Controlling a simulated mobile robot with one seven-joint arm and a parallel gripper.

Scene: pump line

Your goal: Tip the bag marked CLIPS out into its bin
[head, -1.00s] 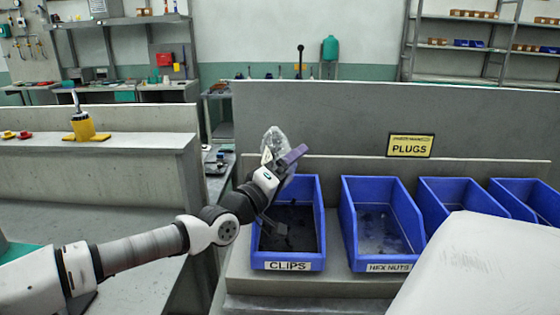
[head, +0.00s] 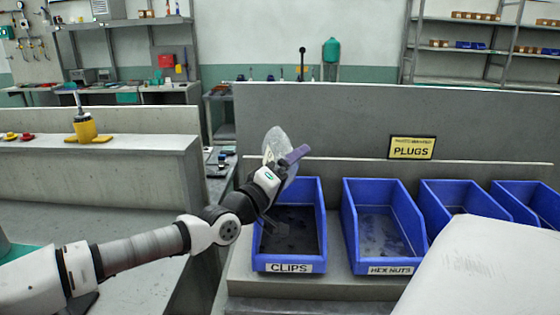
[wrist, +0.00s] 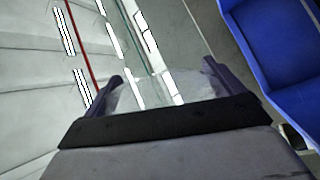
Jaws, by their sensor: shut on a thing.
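My gripper (head: 284,158) is shut on a clear plastic bag (head: 275,143), which sticks up past the fingers above the back left of the CLIPS bin. In the wrist view the see-through bag (wrist: 150,92) lies between the two purple fingers. Its marking cannot be read and its contents cannot be made out. The blue CLIPS bin (head: 289,267) stands below my gripper, with its label on the front. Small dark things lie on its floor. My gripper and forearm hide part of its left side and back.
A blue HEX NUTS bin (head: 390,269) stands right of the CLIPS bin, with more blue bins (head: 460,195) further right. A grey panel with a yellow PLUGS sign (head: 412,148) rises behind them. A pale rounded surface (head: 480,265) covers the lower right.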

